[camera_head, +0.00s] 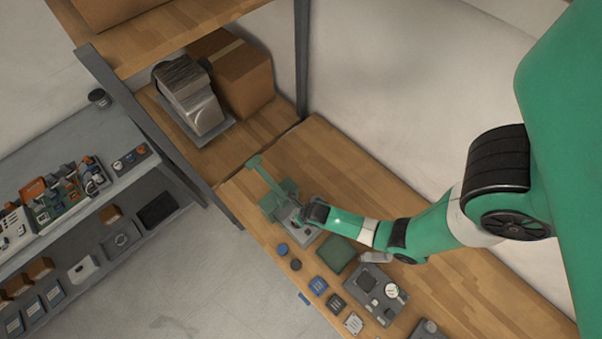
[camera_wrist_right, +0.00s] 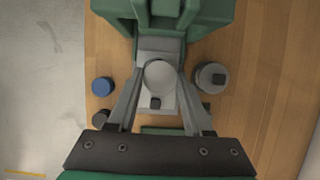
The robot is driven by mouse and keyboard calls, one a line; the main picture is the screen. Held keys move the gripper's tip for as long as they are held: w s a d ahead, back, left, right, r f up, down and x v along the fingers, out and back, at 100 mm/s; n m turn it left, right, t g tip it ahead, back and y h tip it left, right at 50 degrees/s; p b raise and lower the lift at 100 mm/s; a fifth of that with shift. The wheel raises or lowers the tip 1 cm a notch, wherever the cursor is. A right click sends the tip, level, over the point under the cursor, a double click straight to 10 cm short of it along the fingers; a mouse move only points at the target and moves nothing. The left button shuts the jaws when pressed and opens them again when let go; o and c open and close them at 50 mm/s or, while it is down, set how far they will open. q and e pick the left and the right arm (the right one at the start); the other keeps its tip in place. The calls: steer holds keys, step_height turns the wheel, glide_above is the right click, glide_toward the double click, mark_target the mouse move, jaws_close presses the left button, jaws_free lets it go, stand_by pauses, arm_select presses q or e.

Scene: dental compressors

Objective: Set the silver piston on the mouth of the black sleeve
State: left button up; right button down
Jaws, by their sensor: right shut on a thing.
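My right gripper (camera_head: 306,214) reaches in from the right, over the grey base of a green press-like fixture (camera_head: 280,197) on the wooden bench. In the right wrist view its two fingers (camera_wrist_right: 160,80) close on a round silver piece (camera_wrist_right: 160,75), which looks like the silver piston. A small black part (camera_wrist_right: 155,103) shows just below the silver piece in that view; I cannot tell whether it is the black sleeve. A dark round piece (camera_wrist_right: 100,118) stands left of the fingers and also shows in the head view (camera_head: 296,264). My left gripper is out of view.
A blue round piece (camera_wrist_right: 101,86) stands left of the fingers and a grey round piece (camera_wrist_right: 211,77) right of them. The green fixture blocks the far side. A green mat (camera_head: 337,254) and a grey gauge panel (camera_head: 377,291) lie nearer on the bench.

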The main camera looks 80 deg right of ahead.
steer(key=shift+f, duration=0.75)
step_height(320, 180, down, 4)
steer(key=b, duration=0.3)
steer(key=shift+r+b, duration=0.25)
steer(key=shift+b, duration=0.15)
steer(key=shift+r, duration=0.2)
steer(key=shift+f, duration=0.9)
stand_by(0.4)
stand_by(0.7)
jaws_free()
stand_by(0.3)
